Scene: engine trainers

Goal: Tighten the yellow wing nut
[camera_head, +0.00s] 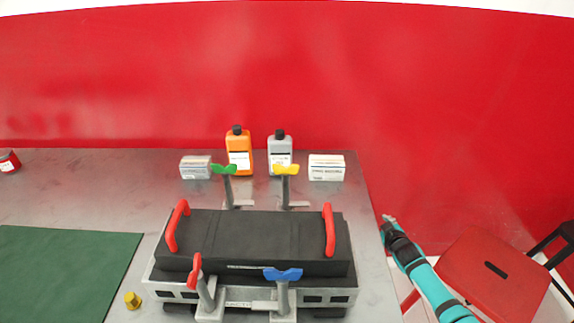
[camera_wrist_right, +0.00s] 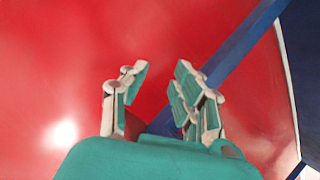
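The yellow wing nut (camera_head: 286,169) sits on top of a grey post at the back right of the engine trainer (camera_head: 250,243). A green wing nut (camera_head: 224,169) is on the post to its left. A blue wing nut (camera_head: 283,274) and a red wing nut (camera_head: 195,271) are on the front posts. My right gripper (camera_head: 389,218) is beyond the table's right edge, well apart from the yellow wing nut. In the right wrist view my right gripper (camera_wrist_right: 160,92) has its fingers spread with nothing between them. My left gripper is not in view.
An orange bottle (camera_head: 239,155), a grey bottle (camera_head: 280,156) and white boxes (camera_head: 326,168) stand behind the trainer. Two red handles (camera_head: 329,230) rise from its black cover. A green mat (camera_head: 62,268) lies left. A red stool (camera_head: 490,275) stands right of the table.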

